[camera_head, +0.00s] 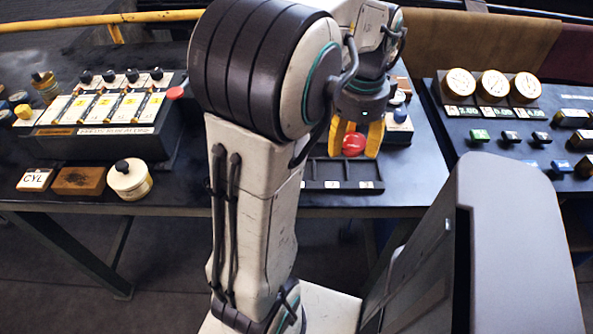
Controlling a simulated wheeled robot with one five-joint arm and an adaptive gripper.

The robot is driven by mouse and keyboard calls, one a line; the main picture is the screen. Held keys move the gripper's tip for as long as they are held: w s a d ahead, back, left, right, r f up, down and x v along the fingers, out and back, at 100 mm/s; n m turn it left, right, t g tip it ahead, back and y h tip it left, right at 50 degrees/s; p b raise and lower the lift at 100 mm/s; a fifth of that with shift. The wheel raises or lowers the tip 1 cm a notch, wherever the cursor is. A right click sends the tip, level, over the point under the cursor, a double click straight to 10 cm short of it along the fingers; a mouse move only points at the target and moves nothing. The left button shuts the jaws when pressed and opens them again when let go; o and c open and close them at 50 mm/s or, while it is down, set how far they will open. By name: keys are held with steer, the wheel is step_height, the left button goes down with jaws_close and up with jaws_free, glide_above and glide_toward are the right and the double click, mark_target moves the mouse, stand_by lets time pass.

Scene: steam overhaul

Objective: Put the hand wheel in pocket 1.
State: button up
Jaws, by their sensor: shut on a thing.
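My gripper (354,152) has yellow fingers pointing down and is shut on the red hand wheel (353,143). The hand wheel is round and shows between the fingers. It appears above the back part of a dark tray (342,186) with several pockets side by side. Small pale number labels line the tray's front edge, too small to read surely, so I cannot tell which pocket is pocket 1. The fingers and wheel hide part of the tray's back, and my arm covers its left end. The exact height of the wheel over the tray is unclear.
A lever panel (110,118) with a red knob (175,93) stands left. A CYL block (36,179), a brown block (79,181) and a black-knobbed cream pot (129,180) sit in front. A blue-based part (399,116) is close right of my gripper. Gauges (493,83) stand on the right bench.

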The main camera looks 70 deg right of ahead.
steer(key=shift+s+d+f, duration=0.1)
steer(key=shift+d, duration=0.3)
steer(key=shift+w+d+f, duration=0.1)
steer(key=shift+w+f, duration=0.05)
steer(key=shift+w, duration=0.1)
steer(key=shift+n, duration=0.3)
steer(key=w+f, duration=0.2)
steer(key=w, duration=0.1)
steer(key=w+f, duration=0.2)
steer(key=w, duration=0.2)
steer(key=w+f+b, duration=0.1)
steer(key=w+f, duration=0.1)
steer(key=w, duration=0.2)
steer(key=shift+a+f, duration=0.25)
steer(key=shift+a, duration=0.1)
steer(key=shift+f, duration=2)
steer(key=shift+f+b, duration=0.1)
steer(key=shift+b, duration=0.2)
steer(key=shift+f, duration=0.1)
steer(key=o, duration=1.2)
